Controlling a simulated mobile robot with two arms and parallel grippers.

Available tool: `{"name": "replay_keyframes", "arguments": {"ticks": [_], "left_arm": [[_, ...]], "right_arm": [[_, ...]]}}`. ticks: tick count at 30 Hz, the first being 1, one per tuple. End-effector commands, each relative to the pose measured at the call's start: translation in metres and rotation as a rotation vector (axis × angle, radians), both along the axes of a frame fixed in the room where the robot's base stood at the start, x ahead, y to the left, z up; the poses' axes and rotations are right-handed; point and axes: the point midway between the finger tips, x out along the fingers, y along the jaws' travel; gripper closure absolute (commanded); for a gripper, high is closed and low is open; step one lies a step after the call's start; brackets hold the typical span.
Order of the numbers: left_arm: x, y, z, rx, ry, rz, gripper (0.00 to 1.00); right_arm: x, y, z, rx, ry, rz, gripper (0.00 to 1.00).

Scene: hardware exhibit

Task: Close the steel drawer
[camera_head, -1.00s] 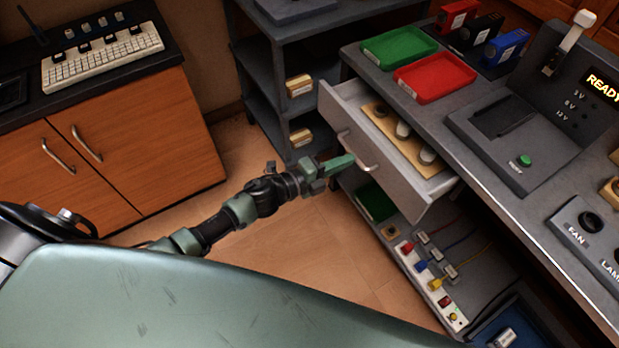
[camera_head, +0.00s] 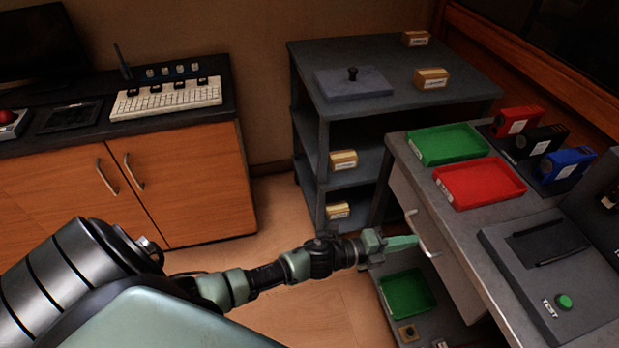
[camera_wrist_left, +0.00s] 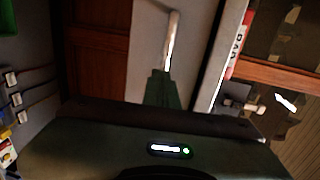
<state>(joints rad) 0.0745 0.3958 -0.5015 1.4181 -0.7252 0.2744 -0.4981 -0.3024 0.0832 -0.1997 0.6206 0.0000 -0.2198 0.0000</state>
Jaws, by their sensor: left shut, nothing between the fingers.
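The steel drawer (camera_head: 460,289) sits under the grey worktop at the right of the head view. Its front looks flush with, or very near, the bench front, and its inside is out of sight. The drawer's bar handle (camera_head: 420,232) also shows in the left wrist view (camera_wrist_left: 171,38). My left gripper (camera_head: 398,244) is shut and empty, its fingertips right by the handle; I cannot tell whether they touch the drawer. In the left wrist view its fingers (camera_wrist_left: 162,88) point at the pale drawer front (camera_wrist_left: 141,35). My right gripper is not in view.
A green tray (camera_head: 447,144) and a red tray (camera_head: 479,182) lie on the worktop above. Another green tray (camera_head: 407,294) lies on the low shelf below the drawer. A grey shelf rack (camera_head: 310,110) stands behind. Open floor (camera_head: 290,215) lies left of the bench.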

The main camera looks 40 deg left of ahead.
Motion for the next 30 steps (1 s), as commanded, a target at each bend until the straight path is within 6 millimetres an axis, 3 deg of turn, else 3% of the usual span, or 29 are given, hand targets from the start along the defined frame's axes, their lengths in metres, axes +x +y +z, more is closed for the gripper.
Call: {"name": "replay_keyframes", "arguments": {"ticks": [8,21,30], "left_arm": [[0.001,0.0,0.005,-0.005,-0.009,0.002,1.0],[-0.054,0.042,0.01,-0.001,-0.004,0.002,1.0],[-0.064,0.05,0.012,-0.003,-0.004,0.002,1.0]], "right_arm": [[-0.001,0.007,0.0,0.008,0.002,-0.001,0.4],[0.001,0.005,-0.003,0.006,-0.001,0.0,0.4],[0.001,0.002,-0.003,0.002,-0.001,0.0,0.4]]}}
